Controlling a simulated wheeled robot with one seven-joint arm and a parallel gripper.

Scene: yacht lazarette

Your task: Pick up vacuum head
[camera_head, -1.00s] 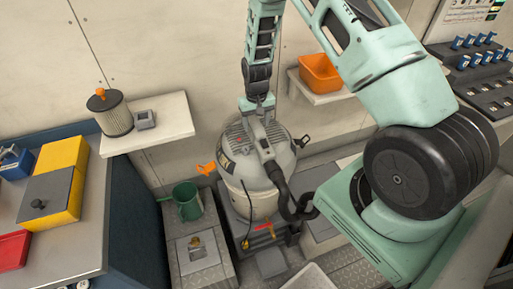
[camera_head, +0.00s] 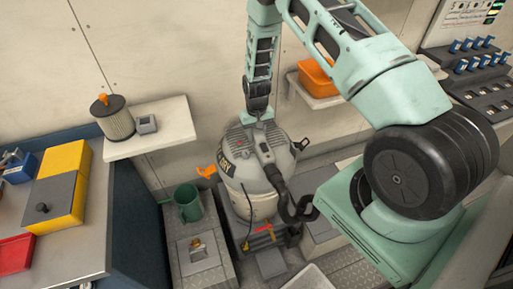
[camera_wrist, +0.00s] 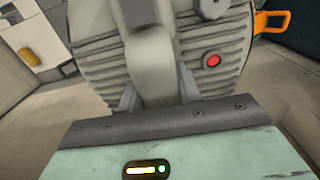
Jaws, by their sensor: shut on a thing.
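The vacuum head (camera_head: 239,139) is the grey, ribbed top of the round pale vacuum canister (camera_head: 263,203) at the middle of the head view. In the wrist view the vacuum head (camera_wrist: 95,58) fills the upper middle, with a red button at right. Its raised grey handle (camera_wrist: 150,55) runs between my fingers. My gripper (camera_wrist: 158,92) is shut on this handle. In the head view my gripper (camera_head: 261,117) reaches down from above onto the head, and its fingertips are too small to make out. The head appears seated on the canister, with no gap seen.
A dark hose (camera_head: 284,195) hangs down the canister's right side. A shelf with a filter (camera_head: 113,118) is at left. An orange bin (camera_head: 316,77) sits on a right shelf.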

